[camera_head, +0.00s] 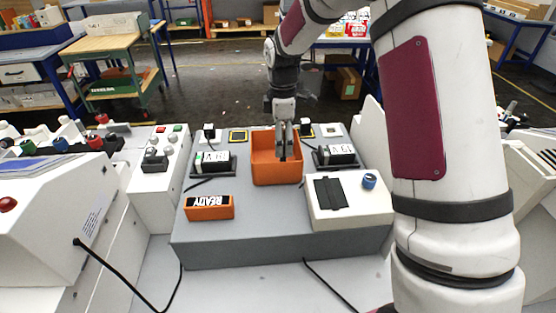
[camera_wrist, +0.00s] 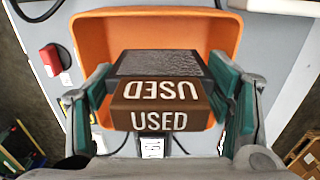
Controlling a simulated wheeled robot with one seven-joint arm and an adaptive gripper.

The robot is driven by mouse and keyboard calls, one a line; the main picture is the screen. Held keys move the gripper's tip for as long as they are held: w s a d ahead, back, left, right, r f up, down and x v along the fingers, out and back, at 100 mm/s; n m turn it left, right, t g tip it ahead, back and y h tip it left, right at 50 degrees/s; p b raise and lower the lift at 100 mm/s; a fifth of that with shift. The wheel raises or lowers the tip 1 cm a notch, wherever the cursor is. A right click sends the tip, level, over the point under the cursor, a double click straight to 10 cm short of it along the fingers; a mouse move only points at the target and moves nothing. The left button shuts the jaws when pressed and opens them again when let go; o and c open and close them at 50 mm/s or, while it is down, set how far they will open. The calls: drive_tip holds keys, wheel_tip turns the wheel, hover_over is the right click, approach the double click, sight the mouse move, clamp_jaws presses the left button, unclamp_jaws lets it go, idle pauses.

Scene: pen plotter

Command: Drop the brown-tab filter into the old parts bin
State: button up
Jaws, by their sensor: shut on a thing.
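The brown-tab filter (camera_wrist: 160,104) is a dark block with a brown end marked USED, seen close up in the wrist view. My gripper (camera_head: 285,152) is shut on it, with a green-padded finger on each side. The old parts bin is an open orange box (camera_head: 263,172) on the grey bench in the head view. My gripper points down over the bin's right half. In the wrist view the bin (camera_wrist: 97,37) lies behind and below the filter, which hides much of its floor. I cannot tell the exact height between them.
A white unit with a dark slotted top and blue knob (camera_head: 369,181) stands at right front. Black-and-white devices flank the bin on the left (camera_head: 211,162) and right (camera_head: 336,155). Cables cross the bench.

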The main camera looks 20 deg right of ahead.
drive_tip(key=o, duration=1.2)
wheel_tip(320, 180, up, 12)
drive_tip(key=shift+f, duration=0.1)
